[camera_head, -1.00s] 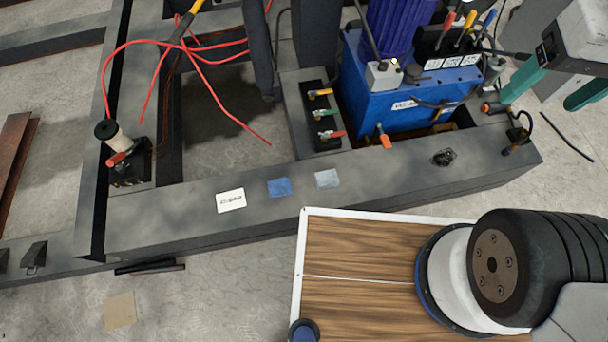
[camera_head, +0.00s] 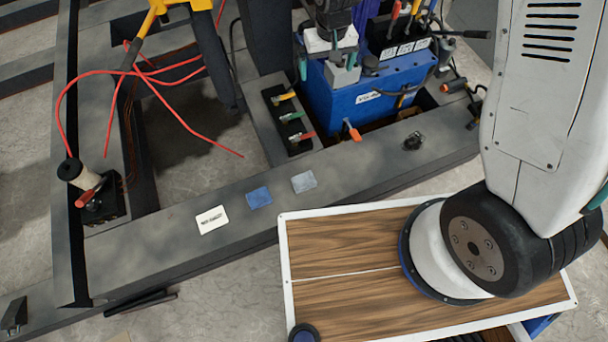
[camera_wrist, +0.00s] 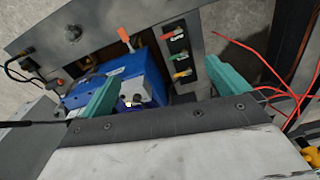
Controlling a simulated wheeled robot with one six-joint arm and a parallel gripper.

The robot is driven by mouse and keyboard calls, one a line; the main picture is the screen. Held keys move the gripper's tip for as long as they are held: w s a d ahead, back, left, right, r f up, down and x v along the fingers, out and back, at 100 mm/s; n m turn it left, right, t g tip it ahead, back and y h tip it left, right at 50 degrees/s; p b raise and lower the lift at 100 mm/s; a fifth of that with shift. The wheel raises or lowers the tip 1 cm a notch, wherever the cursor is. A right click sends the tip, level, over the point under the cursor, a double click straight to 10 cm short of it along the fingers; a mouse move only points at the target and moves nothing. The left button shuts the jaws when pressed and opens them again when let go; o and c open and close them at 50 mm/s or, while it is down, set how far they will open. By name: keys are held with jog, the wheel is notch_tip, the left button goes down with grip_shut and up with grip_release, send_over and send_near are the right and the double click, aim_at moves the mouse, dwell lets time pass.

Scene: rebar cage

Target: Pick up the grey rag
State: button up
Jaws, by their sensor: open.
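The grey rag (camera_head: 303,182) is a small flat light-grey square on the dark steel beam, at the middle of the head view. A blue rag (camera_head: 258,197) lies just left of it, apart from it. My gripper (camera_head: 328,70) is at the top of the head view, over the blue power unit, beyond the rag and well apart from it. Its two teal fingers are spread with nothing seen between them. They also show in the wrist view (camera_wrist: 165,85). I do not make out the grey rag in the wrist view.
A white label card (camera_head: 212,219) lies left of the blue rag. The blue power unit (camera_head: 350,98) and a black valve block (camera_head: 288,118) with coloured levers stand behind the beam (camera_head: 240,228). Red hoses (camera_head: 190,122) hang at left.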

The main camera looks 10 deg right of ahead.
jog(key=a+f, duration=0.3)
jog(key=f, duration=0.8)
jog(key=n, duration=0.1)
send_over(304, 181)
jog(key=shift+g, duration=0.3)
notch_tip(304, 181, down, 30)
jog(key=shift+s+r, duration=0.1)
notch_tip(304, 181, down, 7)
jog(key=shift+f, duration=0.2)
jog(key=c, duration=1)
